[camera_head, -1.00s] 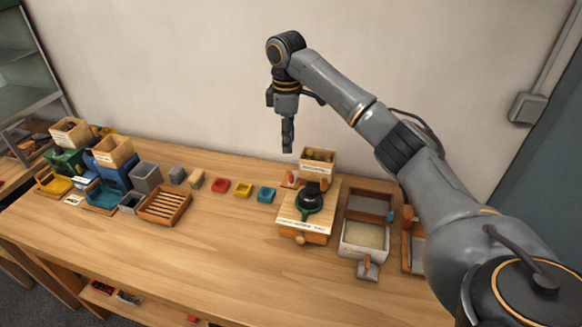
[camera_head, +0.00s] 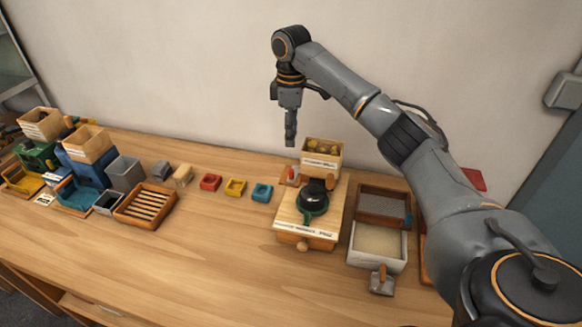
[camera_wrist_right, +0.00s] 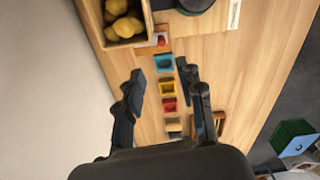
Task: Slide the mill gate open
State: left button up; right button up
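The mill (camera_head: 310,215) is a light wooden box with a black round top, a green ring and a front knob, standing right of the table's middle. A small red part (camera_head: 294,173) on a wooden piece sits at its back left corner; it also shows in the wrist view (camera_wrist_right: 161,41). I cannot tell for certain which part is the gate. My right gripper (camera_head: 290,140) hangs pointing down above the table's back edge, behind and left of the mill, apart from it. In the wrist view its two fingers (camera_wrist_right: 164,82) are spread and empty. My left gripper is not in view.
A wooden bin (camera_head: 322,158) with yellowish-brown lumps stands behind the mill. Red (camera_head: 210,182), yellow (camera_head: 235,187) and blue (camera_head: 262,193) small trays lie left of it. A sieve tray (camera_head: 376,246) stands right. The slatted rack (camera_head: 146,206) is left. The front table is clear.

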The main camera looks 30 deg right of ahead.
aim_at(291, 170)
jog(key=f+p, duration=0.1)
jog(key=f, duration=0.4)
jog(key=f+p, duration=0.1)
jog(key=f, duration=0.5)
jog(key=shift+s+a+f+p, duration=0.15)
jog(key=shift+s+p, duration=0.05)
jog(key=shift+p, duration=0.1)
jog(key=shift+f, duration=0.3)
